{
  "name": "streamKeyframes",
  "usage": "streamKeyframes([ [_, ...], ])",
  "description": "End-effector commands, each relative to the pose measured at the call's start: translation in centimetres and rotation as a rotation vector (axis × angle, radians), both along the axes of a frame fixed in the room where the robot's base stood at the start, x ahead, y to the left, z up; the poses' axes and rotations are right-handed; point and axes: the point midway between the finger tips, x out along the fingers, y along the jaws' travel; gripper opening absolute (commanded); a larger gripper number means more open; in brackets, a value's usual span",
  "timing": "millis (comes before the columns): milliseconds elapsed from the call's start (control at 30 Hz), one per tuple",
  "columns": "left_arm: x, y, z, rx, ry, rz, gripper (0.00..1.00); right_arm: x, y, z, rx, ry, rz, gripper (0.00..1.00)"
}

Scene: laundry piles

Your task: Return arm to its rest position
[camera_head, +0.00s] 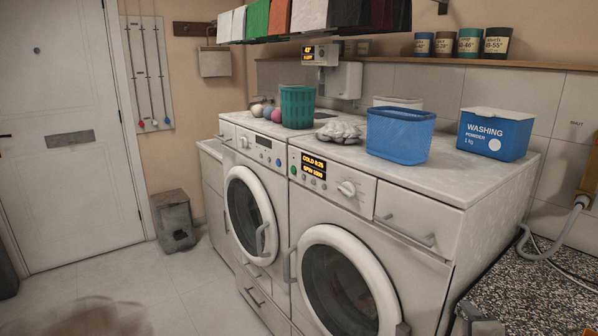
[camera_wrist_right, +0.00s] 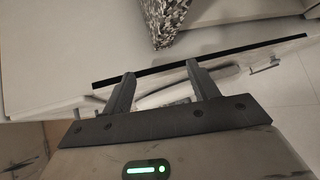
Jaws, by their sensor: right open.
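My right gripper (camera_wrist_right: 160,75) shows in the right wrist view with its two dark fingers well apart. It is open, and nothing is between the fingertips. Beyond them is a pale surface with a black edge line. A dark grey part at the bottom edge of the head view (camera_head: 478,322) may belong to my right arm, but I cannot tell. My left gripper is in neither view.
Two white washing machines (camera_head: 415,215) carry a blue basket (camera_head: 398,138), a green basket (camera_head: 297,107), a grey cloth (camera_head: 340,132) and a washing powder box (camera_head: 495,135). A speckled counter (camera_head: 530,290) lies at right. The floor (camera_head: 130,285) is mostly clear.

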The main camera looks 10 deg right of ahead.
Motion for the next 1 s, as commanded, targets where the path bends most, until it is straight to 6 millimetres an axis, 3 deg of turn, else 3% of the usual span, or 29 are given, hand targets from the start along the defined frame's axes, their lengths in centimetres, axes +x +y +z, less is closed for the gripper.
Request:
streamKeyframes([
  [33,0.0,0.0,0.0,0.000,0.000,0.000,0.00,-1.6,1.4,-2.4,0.091,0.057,0.027,0.60],
  [200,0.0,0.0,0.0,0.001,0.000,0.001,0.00,-6.1,5.6,-7.4,0.369,0.185,0.080,0.60],
  [533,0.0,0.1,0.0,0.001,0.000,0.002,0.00,-13.9,12.1,-11.8,0.809,0.344,0.079,0.60],
  [767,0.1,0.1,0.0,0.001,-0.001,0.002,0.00,-14.6,16.5,-13.2,0.989,0.277,-0.014,0.60],
  [1000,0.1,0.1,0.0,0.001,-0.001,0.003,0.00,-15.2,22.8,-14.0,1.231,0.196,-0.140,0.60],
])
